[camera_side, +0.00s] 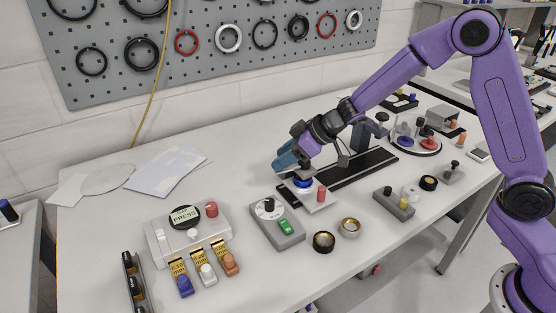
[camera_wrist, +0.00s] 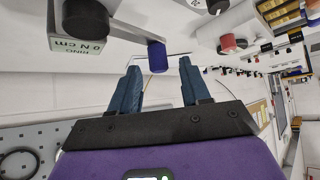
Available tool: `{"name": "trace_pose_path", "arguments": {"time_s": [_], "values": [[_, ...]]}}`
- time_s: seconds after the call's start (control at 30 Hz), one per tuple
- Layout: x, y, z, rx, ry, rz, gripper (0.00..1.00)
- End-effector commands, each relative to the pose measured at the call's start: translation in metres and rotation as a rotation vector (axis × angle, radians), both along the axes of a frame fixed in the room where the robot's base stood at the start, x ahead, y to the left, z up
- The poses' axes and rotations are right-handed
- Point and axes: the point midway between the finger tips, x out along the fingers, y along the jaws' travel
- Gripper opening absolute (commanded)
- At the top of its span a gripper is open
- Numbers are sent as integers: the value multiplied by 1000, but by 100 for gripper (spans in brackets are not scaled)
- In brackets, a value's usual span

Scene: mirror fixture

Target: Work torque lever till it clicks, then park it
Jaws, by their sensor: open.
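In the wrist view a grey box (camera_wrist: 62,42) with partly readable lettering ending in "N cm" carries a black hub (camera_wrist: 86,20). A pale lever bar (camera_wrist: 125,32) runs from the hub to a blue end knob (camera_wrist: 157,57). My gripper (camera_wrist: 160,78) is open, its two blue-grey fingers apart and empty. The blue knob shows between and just beyond the fingertips; I cannot tell whether it touches them. In the side view my gripper (camera_side: 281,163) is low over the bench, above a pale plate with a blue round part (camera_side: 302,183), and hides part of it.
A red post (camera_side: 321,194) stands close to my gripper. A white button box (camera_side: 184,236) stands at left. The bench behind it is mostly clear except for papers (camera_side: 165,172).

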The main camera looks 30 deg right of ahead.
Motion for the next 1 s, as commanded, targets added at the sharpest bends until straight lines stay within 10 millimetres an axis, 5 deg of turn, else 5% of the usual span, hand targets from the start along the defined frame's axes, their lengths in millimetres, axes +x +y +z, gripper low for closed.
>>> {"name": "trace_pose_path", "arguments": {"time_s": [0.6,0.77,1.0], "values": [[12,12,-17,0,-1,-1,47],[12,12,-17,0,-1,-1,0],[12,12,-17,1,-1,1,0]]}}
